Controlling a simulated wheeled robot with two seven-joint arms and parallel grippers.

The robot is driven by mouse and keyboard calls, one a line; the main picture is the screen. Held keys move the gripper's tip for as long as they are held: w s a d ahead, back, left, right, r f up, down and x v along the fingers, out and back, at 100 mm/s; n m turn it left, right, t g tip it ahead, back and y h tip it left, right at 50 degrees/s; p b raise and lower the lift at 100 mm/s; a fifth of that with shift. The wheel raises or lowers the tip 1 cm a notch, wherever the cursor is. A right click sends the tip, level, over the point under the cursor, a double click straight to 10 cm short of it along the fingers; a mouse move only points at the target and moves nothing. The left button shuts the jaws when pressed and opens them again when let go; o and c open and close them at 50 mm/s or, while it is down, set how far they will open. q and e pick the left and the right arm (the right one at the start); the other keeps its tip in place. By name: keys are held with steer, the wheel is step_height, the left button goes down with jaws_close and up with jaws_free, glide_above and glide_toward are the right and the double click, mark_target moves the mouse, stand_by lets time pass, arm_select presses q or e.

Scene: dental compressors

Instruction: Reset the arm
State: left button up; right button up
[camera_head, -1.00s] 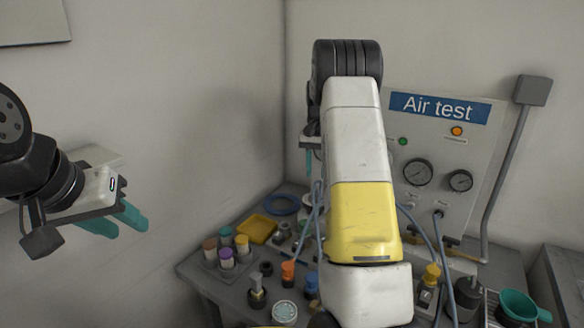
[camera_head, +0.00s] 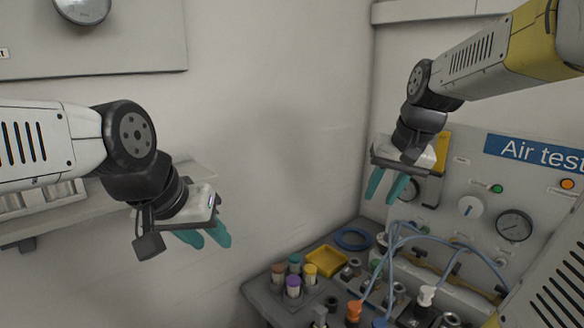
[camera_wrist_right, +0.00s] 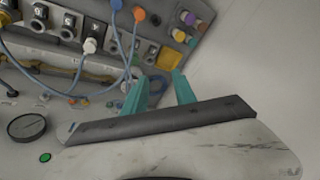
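My left gripper (camera_head: 207,236) is in the left half of the head view, in front of the bare wall. Its two teal fingers point down and right, with a narrow gap between them and nothing visible in it. My right gripper (camera_head: 385,189) hangs above the bench, in front of the left side of the air test panel (camera_head: 459,205). Its teal fingers point down, apart and empty. In the right wrist view the fingers (camera_wrist_right: 160,92) also stand apart with nothing between them.
The bench holds a yellow tray (camera_head: 326,262), a blue ring (camera_head: 353,238), several capped bottles (camera_head: 293,287) and fittings with blue hoses (camera_head: 398,243). A shelf (camera_head: 75,213) is behind my left arm. The wall area between the grippers is free.

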steer(key=s+a+f+n+t, duration=0.1)
steer(key=s+a, duration=0.1)
steer(key=s, duration=0.4)
steer(key=s+a+f+n+t, duration=0.1)
steer(key=s+a, duration=0.2)
steer(key=s, duration=0.4)
steer(key=shift+s, duration=0.25)
